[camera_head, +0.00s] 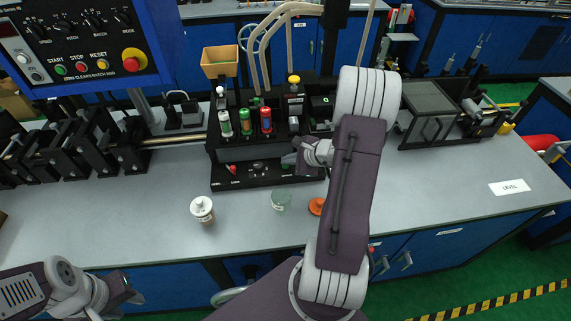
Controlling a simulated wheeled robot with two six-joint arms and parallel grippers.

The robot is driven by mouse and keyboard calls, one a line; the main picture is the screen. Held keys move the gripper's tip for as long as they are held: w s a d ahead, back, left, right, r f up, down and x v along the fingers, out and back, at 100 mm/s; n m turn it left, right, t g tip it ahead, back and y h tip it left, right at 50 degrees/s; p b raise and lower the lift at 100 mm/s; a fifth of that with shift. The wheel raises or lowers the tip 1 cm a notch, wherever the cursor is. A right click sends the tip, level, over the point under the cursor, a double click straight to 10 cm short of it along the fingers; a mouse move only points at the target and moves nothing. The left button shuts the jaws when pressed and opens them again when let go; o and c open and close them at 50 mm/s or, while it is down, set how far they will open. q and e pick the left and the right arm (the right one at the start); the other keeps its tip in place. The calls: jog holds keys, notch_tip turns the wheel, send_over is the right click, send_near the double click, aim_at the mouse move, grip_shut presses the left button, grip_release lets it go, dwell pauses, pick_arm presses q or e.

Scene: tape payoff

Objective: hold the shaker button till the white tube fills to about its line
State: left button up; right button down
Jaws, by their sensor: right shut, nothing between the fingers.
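The white tube (225,123) stands upright at the left of a row in the black machine (262,175), beside a green tube (245,121) and a red tube (266,120). Its fill line and level are too small to read. My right gripper (291,160) is shut and empty at the right front of the machine, low over its base. My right arm hides part of the machine there. I cannot make out the shaker button or whether the gripper touches it. My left gripper (134,291) is at the lower left, over the table's front edge, away from the tubes; its fingers are unclear.
A control panel (85,40) fills the upper left. The right side of the table is clear around a LEVEL label (509,187).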

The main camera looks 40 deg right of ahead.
aim_at(288, 166)
jog(key=shift+r+p, duration=0.35)
jog(key=shift+r, duration=0.4)
jog(key=shift+r, duration=0.1)
notch_tip(288, 166, up, 5)
jog(key=p, duration=0.3)
jog(key=shift+p, duration=0.4)
